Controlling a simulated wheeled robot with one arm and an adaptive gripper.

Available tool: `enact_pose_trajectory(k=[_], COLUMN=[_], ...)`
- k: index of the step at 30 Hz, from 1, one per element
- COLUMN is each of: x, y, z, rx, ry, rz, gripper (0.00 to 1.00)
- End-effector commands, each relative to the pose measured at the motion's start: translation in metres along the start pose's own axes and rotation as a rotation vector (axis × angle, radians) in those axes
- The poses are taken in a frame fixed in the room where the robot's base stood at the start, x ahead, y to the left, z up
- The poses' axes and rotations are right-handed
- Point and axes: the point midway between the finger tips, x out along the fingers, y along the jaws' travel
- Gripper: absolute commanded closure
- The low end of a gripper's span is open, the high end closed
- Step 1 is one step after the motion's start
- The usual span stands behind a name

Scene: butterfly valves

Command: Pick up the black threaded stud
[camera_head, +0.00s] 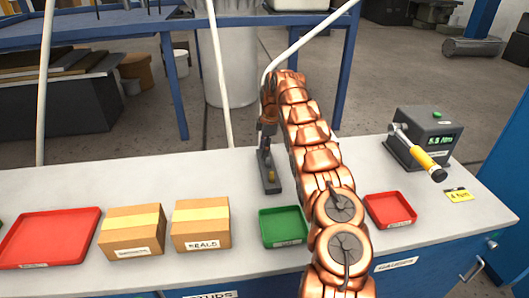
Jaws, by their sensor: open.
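I cannot make out the black threaded stud in the head view; it may be hidden behind my copper arm or too small to tell. My arm rises from the lower right and bends down at its far end. My gripper (267,128) is small and dark there, open, just above a grey bench fixture (270,187) with a brass-coloured part. The fingertips are hard to tell apart from the fixture, and I cannot tell whether they touch it.
On the white bench (100,191) stand a large red tray (50,238), two cardboard boxes, one a SEALS box (201,226), a green tray (283,227), a small red tray (390,210) and a grey meter (424,138) with a yellow-handled tool (420,153).

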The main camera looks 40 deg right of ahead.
Motion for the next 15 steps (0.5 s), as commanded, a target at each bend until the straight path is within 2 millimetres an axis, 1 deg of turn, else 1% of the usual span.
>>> enact_pose_trajectory(k=[8, 15], x=[0.0006, 0.0006], y=[0.0004, 0.0004], z=[0.0003, 0.0002], rx=[0.000, 0.000], ry=[0.000, 0.000], rz=[0.002, 0.002], gripper=[0.56, 0.81])
